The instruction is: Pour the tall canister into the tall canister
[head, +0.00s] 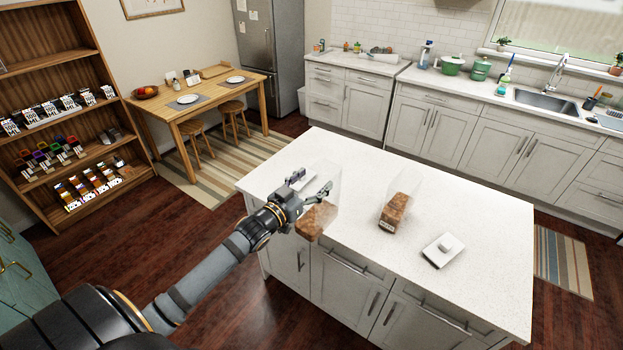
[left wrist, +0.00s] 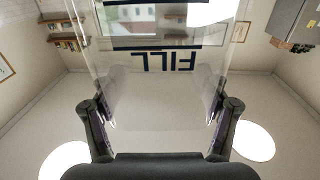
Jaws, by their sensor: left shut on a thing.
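My left gripper (head: 318,188) is shut on a clear tall canister (left wrist: 165,95), holding it near the island's front left edge. In the head view its brown contents (head: 316,221) show below the fingers; its clear upper part is faint. In the left wrist view the fingers press both sides of its clear wall, and dark "FILL" lettering appears upside down. A second clear tall canister (head: 394,212), partly filled with brown contents, stands on the island to the right, apart from the held one. My right gripper is not in view.
A white lid with a knob (head: 443,250) lies right of the standing canister. Another pale flat piece (head: 299,180) lies behind my left gripper. The white island top (head: 470,210) is otherwise mostly clear. A dining table (head: 205,105) and shelves (head: 62,120) stand left.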

